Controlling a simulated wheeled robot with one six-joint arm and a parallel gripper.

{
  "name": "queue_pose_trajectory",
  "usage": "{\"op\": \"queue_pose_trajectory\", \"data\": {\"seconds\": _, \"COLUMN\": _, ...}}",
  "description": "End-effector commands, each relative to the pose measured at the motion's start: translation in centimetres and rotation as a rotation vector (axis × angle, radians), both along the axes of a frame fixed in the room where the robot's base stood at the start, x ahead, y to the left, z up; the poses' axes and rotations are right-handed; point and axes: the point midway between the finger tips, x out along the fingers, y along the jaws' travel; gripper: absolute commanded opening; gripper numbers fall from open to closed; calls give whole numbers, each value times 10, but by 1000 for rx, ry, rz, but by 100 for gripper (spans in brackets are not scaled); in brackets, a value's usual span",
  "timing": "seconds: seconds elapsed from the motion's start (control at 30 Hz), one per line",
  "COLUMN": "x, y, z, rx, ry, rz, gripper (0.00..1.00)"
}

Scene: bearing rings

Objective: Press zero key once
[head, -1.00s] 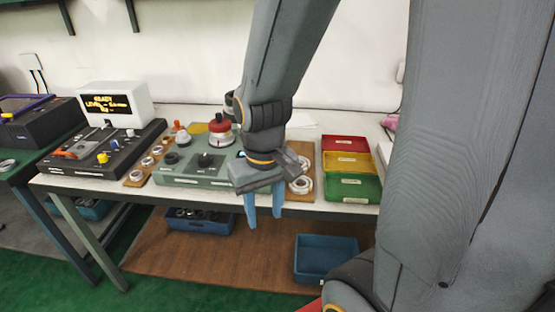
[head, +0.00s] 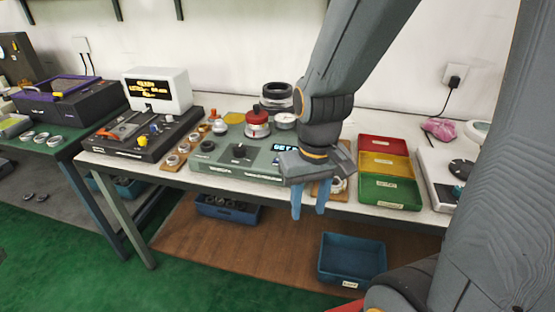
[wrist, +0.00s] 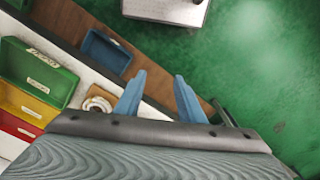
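My gripper (head: 309,203) hangs in front of the bench edge, pointing down, with its two blue fingers apart and nothing between them. The fingers also show apart in the wrist view (wrist: 158,98), over the brown lower shelf. A grey-green console (head: 226,168) with a dark knob, a red-topped part and a lit display (head: 284,148) stands on the bench behind and left of my gripper. My gripper partly hides its right end. A dark device (head: 145,140) with coloured knobs and a white lit screen (head: 157,90) stands farther left. I cannot make out which key is the zero key.
Red, yellow and green trays (head: 390,192) stand right of my gripper. A white device (head: 435,175) with a dark disc is at the bench's right end, partly hidden by my arm. Blue bins (head: 352,258) sit below on the shelf. Green floor (head: 70,245) is clear at front left.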

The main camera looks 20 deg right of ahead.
Motion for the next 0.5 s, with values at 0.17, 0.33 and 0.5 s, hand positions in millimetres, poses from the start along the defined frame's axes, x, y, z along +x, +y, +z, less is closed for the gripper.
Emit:
{"op": "queue_pose_trajectory", "data": {"seconds": 0.17, "x": 0, "y": 0, "z": 0, "rx": 0, "ry": 0, "rz": 0, "gripper": 4}}
{"op": "queue_pose_trajectory", "data": {"seconds": 0.33, "x": 0, "y": 0, "z": 0, "rx": 0, "ry": 0, "rz": 0, "gripper": 0}}
{"op": "queue_pose_trajectory", "data": {"seconds": 0.5, "x": 0, "y": 0, "z": 0, "rx": 0, "ry": 0, "rz": 0, "gripper": 0}}
